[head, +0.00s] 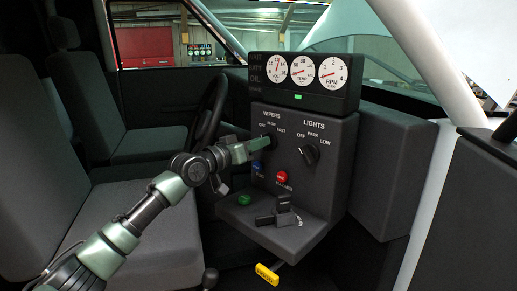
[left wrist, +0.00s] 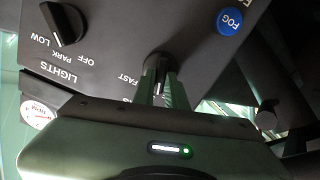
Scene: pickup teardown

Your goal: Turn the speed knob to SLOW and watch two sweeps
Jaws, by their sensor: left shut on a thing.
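The wiper speed knob (left wrist: 157,62) is a dark knob under the WIPERS label on the black dash panel (head: 335,140). Its labels read OFF, SLOW and FAST in the head view. My left gripper (head: 262,144) reaches in from the left and is shut on this knob. In the left wrist view the two green fingers (left wrist: 165,90) close around the knob from below. The fingers hide most of the knob, so I cannot tell which label it points to. My right gripper is not in view.
A lights knob (head: 309,154) is right of the wiper knob. A blue FOG button (head: 257,168), a red hazard button (head: 281,177) and a green button (head: 244,199) are below. Gauges (head: 305,70) stand above. The steering wheel (head: 210,112) is left, behind my arm. A yellow tag (head: 267,274) hangs underneath.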

